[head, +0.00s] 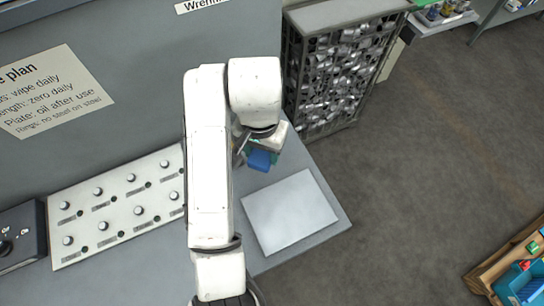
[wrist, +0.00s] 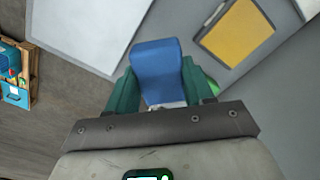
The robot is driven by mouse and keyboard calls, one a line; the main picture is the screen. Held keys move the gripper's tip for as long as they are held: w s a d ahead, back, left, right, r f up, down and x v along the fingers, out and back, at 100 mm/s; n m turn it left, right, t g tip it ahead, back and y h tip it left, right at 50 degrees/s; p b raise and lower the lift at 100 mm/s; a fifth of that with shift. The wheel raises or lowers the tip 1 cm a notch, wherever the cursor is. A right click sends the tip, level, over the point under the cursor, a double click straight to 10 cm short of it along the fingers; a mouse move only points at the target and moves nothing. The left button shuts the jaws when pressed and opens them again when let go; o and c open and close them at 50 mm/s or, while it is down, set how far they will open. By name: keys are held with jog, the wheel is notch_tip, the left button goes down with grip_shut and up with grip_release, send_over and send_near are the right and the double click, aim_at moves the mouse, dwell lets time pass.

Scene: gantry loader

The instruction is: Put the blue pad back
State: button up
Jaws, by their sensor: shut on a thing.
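The blue pad (head: 260,160) is held in my gripper over the grey bench, near the upper edge of a pale plate (head: 290,212). In the wrist view the blue pad (wrist: 158,68) sits between the green fingers of my gripper (wrist: 155,90), which are shut on it. The lower end of the pad is partly hidden by the gripper body. I cannot tell its exact height above the bench.
A yellow panel (wrist: 238,32) lies on the grey surface in the wrist view. A rack of metal parts (head: 340,75) stands behind the bench. A knob panel (head: 120,205) is at left. A wooden crate (head: 485,278) is at lower right. Open floor lies right of the bench.

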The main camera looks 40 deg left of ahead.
jog(key=w+f+b, duration=0.2)
jog(key=f, duration=0.1)
jog(key=w+f+b, duration=0.1)
jog(key=shift+a+f, duration=0.15)
jog(key=shift+a, duration=0.15)
jog(key=shift+w+a+p, duration=0.15)
jog(key=shift+w+p, duration=0.1)
jog(key=shift+p, duration=0.05)
jog(key=shift+w+a+f, duration=0.1)
jog(key=shift+w+f, duration=0.2)
jog(key=shift+f, duration=0.15)
jog(key=shift+w+f+p, duration=0.1)
jog(key=shift+f+p, duration=0.3)
jog(key=shift+f, duration=1.4)
jog(key=shift+f, duration=0.1)
jog(key=o, duration=1)
